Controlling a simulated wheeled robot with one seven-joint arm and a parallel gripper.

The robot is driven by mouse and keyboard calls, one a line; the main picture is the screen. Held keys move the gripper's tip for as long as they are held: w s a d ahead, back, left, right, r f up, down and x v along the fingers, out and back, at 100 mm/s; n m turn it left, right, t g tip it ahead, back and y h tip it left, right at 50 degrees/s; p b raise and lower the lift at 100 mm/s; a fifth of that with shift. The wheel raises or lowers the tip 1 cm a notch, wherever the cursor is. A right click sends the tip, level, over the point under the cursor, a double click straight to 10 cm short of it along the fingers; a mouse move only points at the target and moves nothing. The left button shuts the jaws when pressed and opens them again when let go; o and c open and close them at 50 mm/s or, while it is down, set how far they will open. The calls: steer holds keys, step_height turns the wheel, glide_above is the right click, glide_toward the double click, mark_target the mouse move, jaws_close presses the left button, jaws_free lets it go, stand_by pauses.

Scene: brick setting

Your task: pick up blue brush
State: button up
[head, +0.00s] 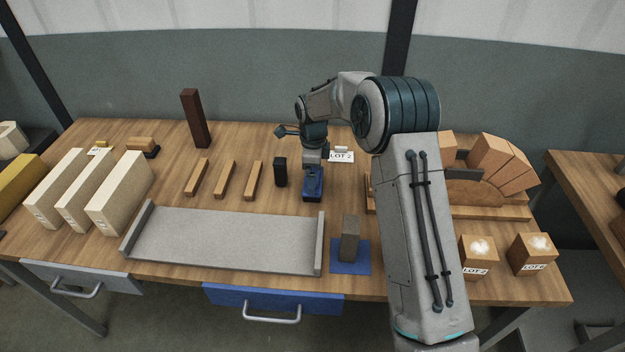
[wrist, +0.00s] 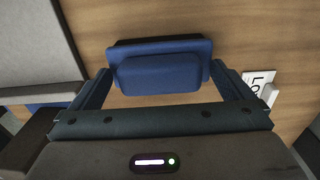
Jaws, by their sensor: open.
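The blue brush (head: 313,186) lies on the wooden table, right of a small black block. In the wrist view the blue brush (wrist: 160,66) shows as a wide blue slab with a narrower raised blue part. My gripper (head: 312,168) is directly over it, pointing down. In the wrist view my gripper (wrist: 158,84) is open, with one finger at each side of the raised part. I cannot tell whether the fingers touch it. The brush's far side is partly hidden by my gripper in the head view.
A black block (head: 280,171) stands close left of the brush. A grey tray (head: 222,240) lies in front, and a grey-brown block (head: 350,238) stands on a blue mat (head: 349,267). A LOT 2 card (head: 341,156) lies behind right. A brick arch (head: 495,165) stands at right.

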steer(key=shift+f, duration=0.1)
steer(key=c, duration=1.1)
steer(key=shift+r, duration=0.6)
step_height(320, 180, up, 3)
steer(key=shift+w+f+b, duration=0.1)
steer(key=shift+b, duration=0.4)
steer(key=s+d+r, duration=0.1)
steer(key=d+r, duration=0.1)
steer(key=d, duration=0.1)
steer(key=d+r+b, duration=0.1)
steer(key=d+r, duration=0.1)
steer(key=d, duration=0.2)
steer(key=s+d+r, duration=0.1)
steer(key=d+r, duration=0.2)
steer(key=d, duration=0.1)
steer(key=shift+s+d+b, duration=0.2)
steer(key=shift+s+b, duration=0.1)
steer(key=shift+s, duration=0.05)
